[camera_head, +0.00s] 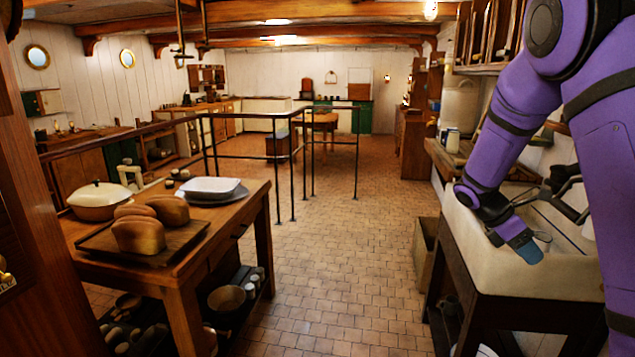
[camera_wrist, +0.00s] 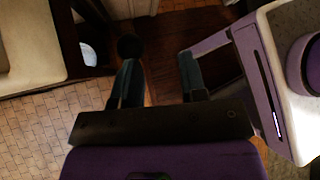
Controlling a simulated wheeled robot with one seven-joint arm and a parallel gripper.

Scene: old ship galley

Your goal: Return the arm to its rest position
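My purple arm fills the right side of the head view. It bends down over the pale sink (camera_head: 560,262), and my gripper (camera_head: 522,246) hangs at the sink's front left edge, fingers pointing down. In the wrist view my gripper (camera_wrist: 158,60) shows its two dark blue-grey fingers apart, with nothing held between them. A dark round shape (camera_wrist: 130,46) shows just beyond the left fingertip; I cannot tell what it is or whether they touch. Whether the gripper touches the sink cannot be told.
A wooden table (camera_head: 258,190) on the left holds a tray (camera_head: 95,243) of bread loaves (camera_head: 138,235), a lidded pot (camera_head: 98,200) and a white dish (camera_head: 210,188). Metal railings (camera_head: 292,165) stand beyond it. The tiled floor (camera_head: 340,260) between table and sink is clear.

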